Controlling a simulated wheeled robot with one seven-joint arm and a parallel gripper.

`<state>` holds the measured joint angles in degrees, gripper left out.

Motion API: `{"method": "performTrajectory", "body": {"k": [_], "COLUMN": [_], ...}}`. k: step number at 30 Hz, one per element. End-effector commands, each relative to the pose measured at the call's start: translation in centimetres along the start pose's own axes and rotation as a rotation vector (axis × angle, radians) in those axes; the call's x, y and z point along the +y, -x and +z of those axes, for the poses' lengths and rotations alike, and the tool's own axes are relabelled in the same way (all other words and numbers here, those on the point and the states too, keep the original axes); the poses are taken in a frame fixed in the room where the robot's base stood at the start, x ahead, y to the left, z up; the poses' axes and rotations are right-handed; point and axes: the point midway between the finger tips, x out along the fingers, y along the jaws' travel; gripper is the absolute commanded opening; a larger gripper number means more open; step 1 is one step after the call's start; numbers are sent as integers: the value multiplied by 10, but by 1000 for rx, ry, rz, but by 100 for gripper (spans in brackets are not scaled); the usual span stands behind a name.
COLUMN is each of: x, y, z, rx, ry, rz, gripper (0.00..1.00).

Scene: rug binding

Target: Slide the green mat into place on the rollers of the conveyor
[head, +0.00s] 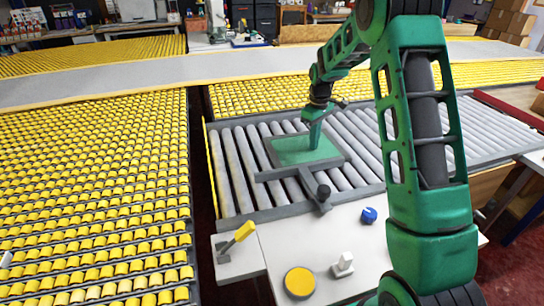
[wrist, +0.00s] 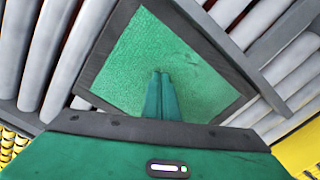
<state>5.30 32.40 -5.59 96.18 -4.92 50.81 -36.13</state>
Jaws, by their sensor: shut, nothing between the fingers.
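The green mat (head: 290,155) has a dark grey border and lies flat on the grey rollers (head: 237,160) of the conveyor, near its left end. In the wrist view the mat (wrist: 125,60) appears turned cornerwise, with rollers showing on both sides.
A white worktop in front holds a yellow-handled lever (head: 245,231), a yellow disc (head: 299,281), a blue knob (head: 369,215) and a small white piece (head: 343,265). Yellow roller beds (head: 95,190) lie to the left and behind. Bare rollers (head: 450,135) extend right of the mat.

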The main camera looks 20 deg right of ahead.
Motion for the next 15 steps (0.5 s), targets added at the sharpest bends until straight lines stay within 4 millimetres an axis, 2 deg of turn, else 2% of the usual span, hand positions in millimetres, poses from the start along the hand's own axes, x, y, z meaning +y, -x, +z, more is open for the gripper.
{"method": "performTrajectory", "body": {"k": [15], "x": [5], "y": [0], "z": [5], "rx": [1], "ry": [0], "rz": [1], "gripper": [0]}}
